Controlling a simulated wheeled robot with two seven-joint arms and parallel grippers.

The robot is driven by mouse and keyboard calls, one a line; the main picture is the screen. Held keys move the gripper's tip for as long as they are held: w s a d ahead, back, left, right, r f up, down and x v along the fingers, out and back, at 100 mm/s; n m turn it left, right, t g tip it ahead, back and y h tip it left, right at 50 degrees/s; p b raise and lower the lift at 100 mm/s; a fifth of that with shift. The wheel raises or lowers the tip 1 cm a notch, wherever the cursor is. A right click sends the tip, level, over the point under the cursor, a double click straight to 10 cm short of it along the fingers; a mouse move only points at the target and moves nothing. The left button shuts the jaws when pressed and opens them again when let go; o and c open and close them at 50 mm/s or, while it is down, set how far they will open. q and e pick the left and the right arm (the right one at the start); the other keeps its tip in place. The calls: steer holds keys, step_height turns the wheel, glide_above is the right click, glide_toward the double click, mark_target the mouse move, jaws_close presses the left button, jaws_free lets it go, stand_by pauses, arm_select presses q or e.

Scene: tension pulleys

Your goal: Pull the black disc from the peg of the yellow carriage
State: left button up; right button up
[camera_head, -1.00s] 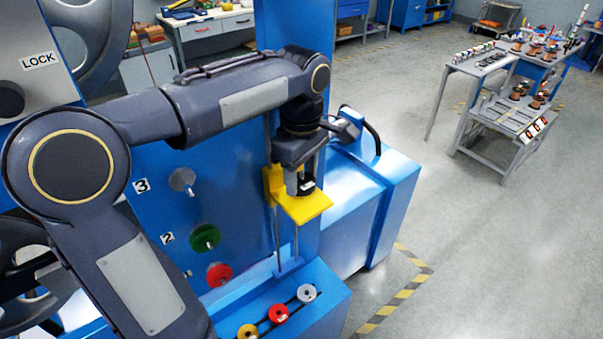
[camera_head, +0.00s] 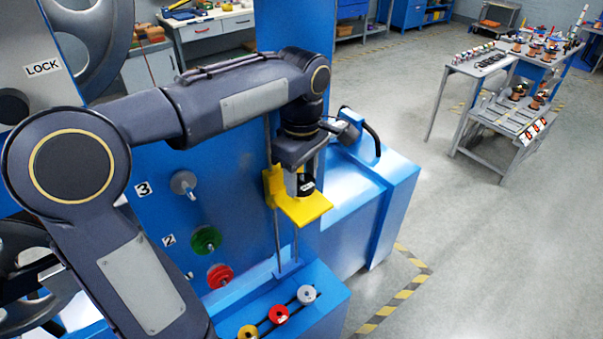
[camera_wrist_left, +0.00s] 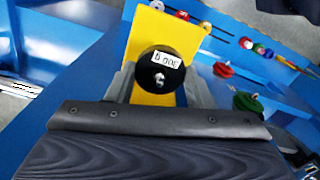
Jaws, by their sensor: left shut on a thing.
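The yellow carriage (camera_head: 305,209) sits on vertical rods on the front of the blue column. The small black disc (camera_head: 307,186), with a white label, is just above its flat plate. In the left wrist view the black disc (camera_wrist_left: 160,64) is in front of the yellow carriage (camera_wrist_left: 156,27), and a metal peg tip (camera_wrist_left: 159,80) shows at its centre. My left gripper (camera_head: 303,180) comes down from above and is shut on the disc, one finger on each side in the left wrist view. I cannot tell how far along the peg the disc sits. My right gripper is out of view.
Grey, green (camera_head: 206,239) and red (camera_head: 219,275) discs sit on pegs of the blue panel to the left. A blue ledge below holds yellow, red (camera_head: 278,314) and grey small discs. A blue box (camera_head: 375,200) stands to the right, with open floor beyond.

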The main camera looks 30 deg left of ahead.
arm_select(q)
steer(key=shift+r, duration=0.1)
steer(key=shift+r, duration=1.7)
steer(key=shift+r, duration=0.15)
steer(key=shift+r, duration=0.7)
steer(key=shift+r, duration=0.1)
steer(key=shift+r, duration=1.9)
steer(key=shift+s, duration=0.1)
